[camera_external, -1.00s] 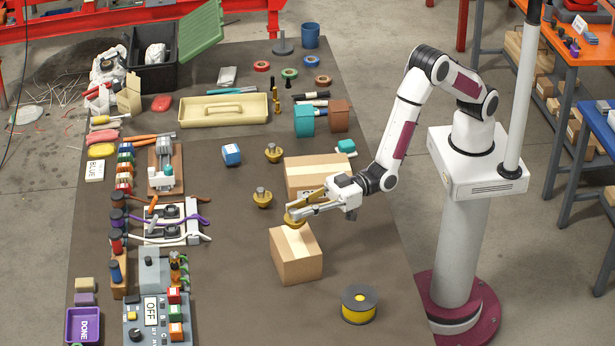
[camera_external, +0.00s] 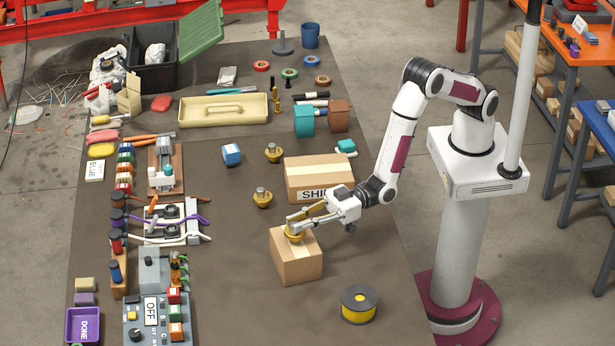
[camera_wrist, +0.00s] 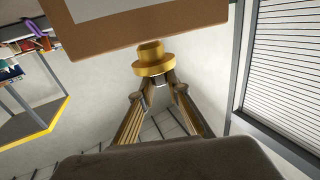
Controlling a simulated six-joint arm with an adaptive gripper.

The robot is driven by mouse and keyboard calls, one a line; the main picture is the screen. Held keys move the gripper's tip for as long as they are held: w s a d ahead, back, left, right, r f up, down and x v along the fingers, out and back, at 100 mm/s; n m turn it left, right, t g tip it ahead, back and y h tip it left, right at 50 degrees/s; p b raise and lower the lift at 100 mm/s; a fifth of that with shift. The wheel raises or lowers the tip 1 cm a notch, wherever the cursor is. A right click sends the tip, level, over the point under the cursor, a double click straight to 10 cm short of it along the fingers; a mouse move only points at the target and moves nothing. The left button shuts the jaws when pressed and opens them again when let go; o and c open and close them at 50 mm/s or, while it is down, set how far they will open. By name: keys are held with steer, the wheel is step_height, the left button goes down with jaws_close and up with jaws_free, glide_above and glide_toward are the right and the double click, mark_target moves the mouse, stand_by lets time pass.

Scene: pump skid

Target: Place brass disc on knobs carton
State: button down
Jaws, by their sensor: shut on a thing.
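My gripper (camera_external: 296,226) is shut on a brass disc (camera_external: 293,236), which has a raised hub. The disc is at the far part of the top of a small plain carton (camera_external: 298,268). I cannot tell whether it touches the carton top. No lettering is readable on this carton in the external view. In the wrist view the disc (camera_wrist: 153,68) sits between my fingertips, and a brown panel with a pale patch (camera_wrist: 140,32) is close beyond it. Two similar brass pieces, one nearer (camera_external: 262,198) and one farther (camera_external: 273,153), stand on the table.
A larger carton (camera_external: 318,170) with partly hidden lettering "SHI" stands just behind my gripper. A yellow spool (camera_external: 359,304) stands at the front right. A blue block (camera_external: 231,155) is farther left. The table left of the small carton is clear.

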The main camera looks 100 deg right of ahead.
steer(key=shift+f, duration=0.3)
steer(key=c, duration=1.9)
jaws_free()
steer(key=shift+r, duration=0.15)
steer(key=shift+v, duration=6)
